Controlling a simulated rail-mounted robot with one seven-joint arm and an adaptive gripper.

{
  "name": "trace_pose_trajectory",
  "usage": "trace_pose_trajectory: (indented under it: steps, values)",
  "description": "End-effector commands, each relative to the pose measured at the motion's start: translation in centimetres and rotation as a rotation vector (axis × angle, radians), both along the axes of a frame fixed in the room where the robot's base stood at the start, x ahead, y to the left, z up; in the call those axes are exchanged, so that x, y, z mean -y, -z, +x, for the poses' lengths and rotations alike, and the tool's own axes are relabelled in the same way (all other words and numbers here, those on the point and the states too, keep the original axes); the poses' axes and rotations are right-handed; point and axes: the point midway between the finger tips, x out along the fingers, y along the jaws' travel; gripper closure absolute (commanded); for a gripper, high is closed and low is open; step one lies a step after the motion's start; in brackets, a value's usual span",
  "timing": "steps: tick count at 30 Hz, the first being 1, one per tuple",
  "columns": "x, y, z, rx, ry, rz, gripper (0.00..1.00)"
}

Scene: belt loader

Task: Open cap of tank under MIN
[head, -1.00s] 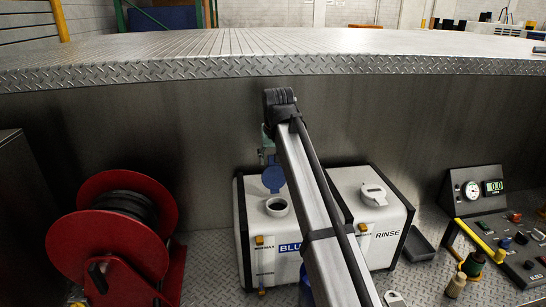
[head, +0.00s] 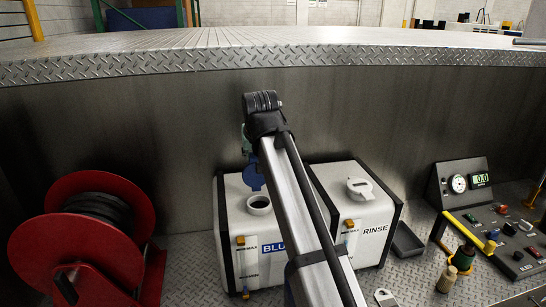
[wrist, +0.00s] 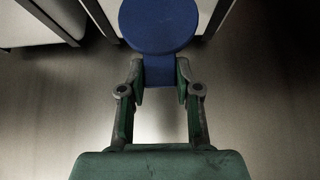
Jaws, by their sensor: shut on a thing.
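The blue-labelled tank (head: 231,215) is a white box with a dark open filler neck (head: 259,205) on top. Its blue cap (head: 253,177) is off the neck, just behind and above it. My gripper (wrist: 160,72) is shut on the cap's narrow tab, with the round blue cap (wrist: 159,24) beyond the fingertips in the wrist view. In the head view my arm hides most of the gripper and part of the tank's front. The RINSE tank (head: 378,217) stands to the right with its white cap (head: 360,187) on.
A red hose reel (head: 80,225) stands at the left. A control panel (head: 490,235) with knobs and a gauge box (head: 462,182) are at the right. A dark tray (head: 408,240) lies beside the RINSE tank. A metal deck edge (head: 150,65) overhangs behind.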

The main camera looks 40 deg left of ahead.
Motion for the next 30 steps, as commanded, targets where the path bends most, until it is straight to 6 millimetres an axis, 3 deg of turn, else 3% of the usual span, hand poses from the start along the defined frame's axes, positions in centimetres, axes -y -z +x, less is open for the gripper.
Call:
trace_pose_trajectory:
  steps: [8, 9, 10, 11, 23, 30]
  values:
    - [0.1, 0.0, 0.0, 0.002, 0.003, -0.001, 1.00]
    - [0.0, 0.0, 0.0, 0.002, 0.003, -0.001, 0.57]
    - [0.0, 0.0, 0.0, 0.002, 0.003, -0.001, 0.46]
    - [0.0, 0.0, 0.0, 0.002, 0.003, -0.001, 0.42]
    - [0.3, -0.4, -0.1, 0.001, 0.002, -0.001, 0.42]
    - [1.8, -3.0, -1.2, 0.002, 0.002, 0.001, 0.42]
